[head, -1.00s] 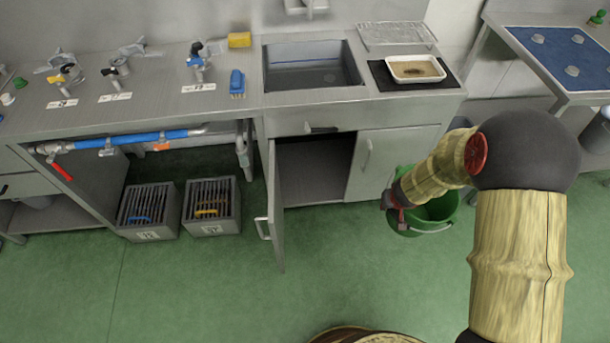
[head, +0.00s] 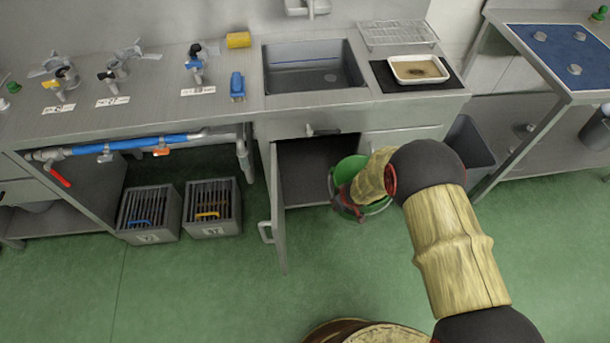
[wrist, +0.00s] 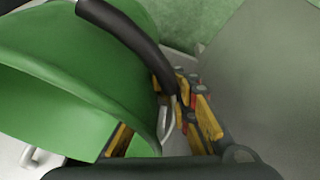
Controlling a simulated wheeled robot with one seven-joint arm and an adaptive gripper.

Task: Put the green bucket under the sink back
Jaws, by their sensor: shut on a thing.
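The green bucket (head: 351,169) is in front of the cabinet under the sink, near the right side of its opening. My gripper (head: 349,203) is shut on the bucket; my arm hides part of both in the head view. In the wrist view the bucket (wrist: 70,75) fills the left side, tilted in the picture, with my gripper's fingers (wrist: 168,132) at its rim. The sink (head: 312,70) is set in the counter above. The cabinet below has its left door (head: 278,215) swung open, and its dark inside (head: 303,165) looks empty where visible.
The open door stands out into the room left of the bucket. Two grey crates (head: 150,236) stand on the floor further left. A grey bin (head: 472,145) stands right of the cabinet.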

